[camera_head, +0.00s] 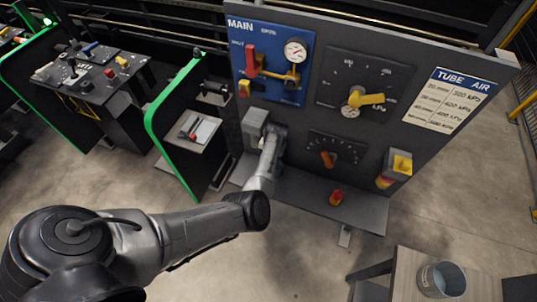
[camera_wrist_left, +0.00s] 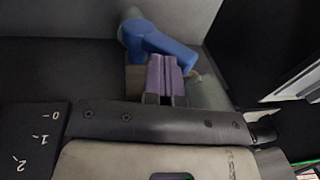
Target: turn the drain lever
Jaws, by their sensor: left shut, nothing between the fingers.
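A blue lever (camera_wrist_left: 160,42), which looks like the drain lever, shows in the left wrist view on a grey round fitting against a dark panel. Its bent arm runs down and to the right. My left gripper (camera_wrist_left: 163,72) is shut and empty, its purple-grey fingers close together right below the lever's arm. I cannot tell whether the fingertips touch the lever. In the head view my left gripper (camera_head: 276,132) is at the panel's lower left, beside a grey box, and the lever is hidden there by my arm. My right gripper is not in view.
A bucket (camera_head: 442,280) stands on a table at lower right.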

